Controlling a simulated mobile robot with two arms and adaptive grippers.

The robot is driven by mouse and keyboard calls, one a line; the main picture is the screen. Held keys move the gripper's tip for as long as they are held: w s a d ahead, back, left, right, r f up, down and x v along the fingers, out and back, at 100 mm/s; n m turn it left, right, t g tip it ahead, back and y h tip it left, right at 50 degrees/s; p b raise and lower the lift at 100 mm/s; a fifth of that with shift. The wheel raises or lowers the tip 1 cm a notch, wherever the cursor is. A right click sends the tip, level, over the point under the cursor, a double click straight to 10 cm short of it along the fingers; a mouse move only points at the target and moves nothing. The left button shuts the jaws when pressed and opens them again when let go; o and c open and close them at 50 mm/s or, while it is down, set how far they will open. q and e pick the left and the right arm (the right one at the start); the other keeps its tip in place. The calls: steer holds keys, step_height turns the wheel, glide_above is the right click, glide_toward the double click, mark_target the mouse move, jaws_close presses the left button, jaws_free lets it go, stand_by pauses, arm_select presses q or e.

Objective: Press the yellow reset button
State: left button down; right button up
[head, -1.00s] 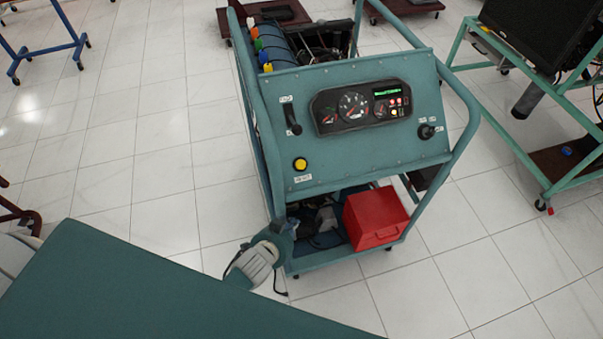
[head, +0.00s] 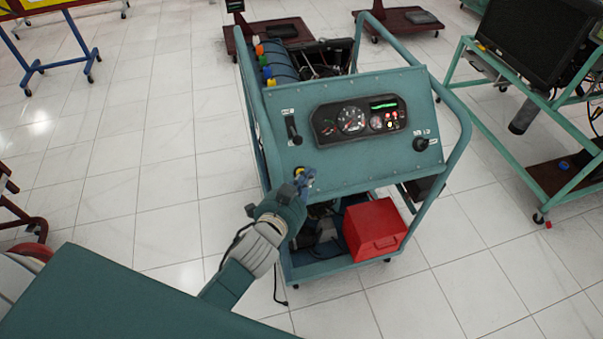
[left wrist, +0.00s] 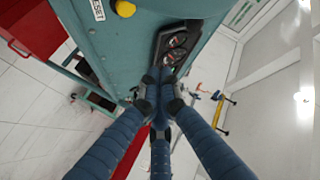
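The yellow reset button (head: 298,170) is on the lower left of the teal engine trainer's sloped panel (head: 362,160). In the head view my left gripper (head: 309,176) overlaps it and hides most of it. My right gripper is not in view.
The panel also has a dark lever (head: 292,130), a gauge cluster (head: 358,119) and a dark knob (head: 421,144). A red box (head: 375,228) sits on the trainer's lower shelf. Another trainer (head: 540,45) stands at right. The tiled floor at left is largely clear.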

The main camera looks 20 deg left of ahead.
arm_select(q)
steer(key=shift+w+f, duration=0.15)
steer(key=shift+w+a+f+b, duration=0.55)
steer(key=shift+w+f+b, duration=0.25)
steer(key=shift+f+b, duration=0.25)
steer(key=shift+w+a+f+b, duration=0.55)
steer(key=shift+w+f+b, duration=0.2)
steer(key=shift+f+b, duration=0.3)
steer(key=shift+w+a+f+b, duration=0.55)
steer(key=shift+w+f+b, duration=0.3)
steer(key=shift+f, duration=0.25)
steer(key=shift+a+f, duration=0.2)
steer(key=shift+f, duration=0.1)
